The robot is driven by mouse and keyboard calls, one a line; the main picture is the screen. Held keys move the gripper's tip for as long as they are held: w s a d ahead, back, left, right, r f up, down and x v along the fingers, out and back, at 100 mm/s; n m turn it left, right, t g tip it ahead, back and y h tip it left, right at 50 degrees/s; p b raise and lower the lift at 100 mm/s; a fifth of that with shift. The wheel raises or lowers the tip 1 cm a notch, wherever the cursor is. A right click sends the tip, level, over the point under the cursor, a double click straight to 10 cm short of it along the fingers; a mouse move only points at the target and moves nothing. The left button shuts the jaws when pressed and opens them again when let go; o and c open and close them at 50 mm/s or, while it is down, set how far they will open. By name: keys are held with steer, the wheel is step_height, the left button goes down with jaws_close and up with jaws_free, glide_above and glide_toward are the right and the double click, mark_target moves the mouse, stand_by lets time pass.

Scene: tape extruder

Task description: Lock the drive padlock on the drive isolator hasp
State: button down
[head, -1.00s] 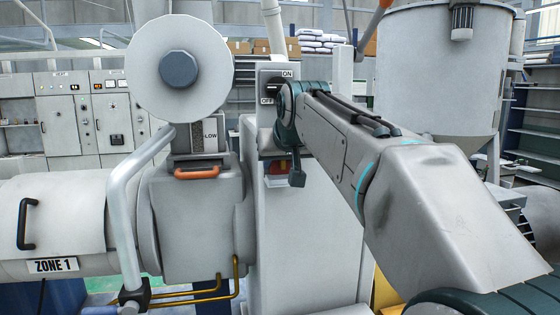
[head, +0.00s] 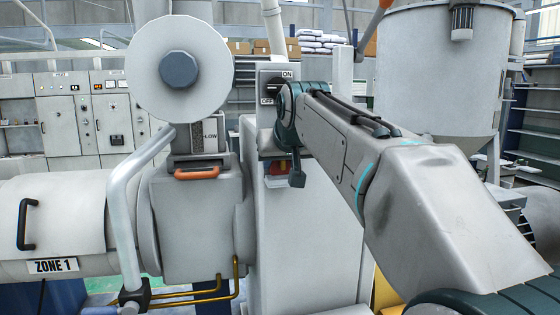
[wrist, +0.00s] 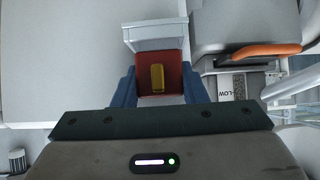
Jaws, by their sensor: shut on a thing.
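The drive padlock appears as a red block (wrist: 172,78) with a yellow part on it. It sits between the two blue fingers of my gripper (wrist: 160,88), which is shut on it. A white box-like bracket (wrist: 155,35) lies just beyond the padlock in the wrist view; whether they touch is unclear. In the head view a small patch of red (head: 275,168) shows below the isolator panel, partly behind my arm. The drive isolator (head: 268,77) carries ON and OFF labels on a grey column. The hasp and the shackle cannot be made out.
The grey column (head: 305,240) stands close to my gripper. To its left are a grey machine housing (head: 197,240) with an orange handle (head: 197,173), a pipe handle (head: 124,235) and a ZONE 1 barrel (head: 60,235). A hopper (head: 435,80) stands behind on the right.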

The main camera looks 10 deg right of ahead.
steer(key=shift+f+b, duration=0.45)
steer(key=shift+f, duration=0.1)
stand_by(0.6)
steer(key=shift+r+p, duration=0.5)
steer(key=shift+r, duration=0.1)
steer(key=shift+f+b, duration=0.75)
steer(key=shift+f, duration=0.1)
stand_by(1.0)
steer(key=c, duration=0.9)
jaws_free()
steer(key=shift+o, duration=0.5)
steer(key=v, duration=1.4)
steer(key=shift+w+r, duration=0.1)
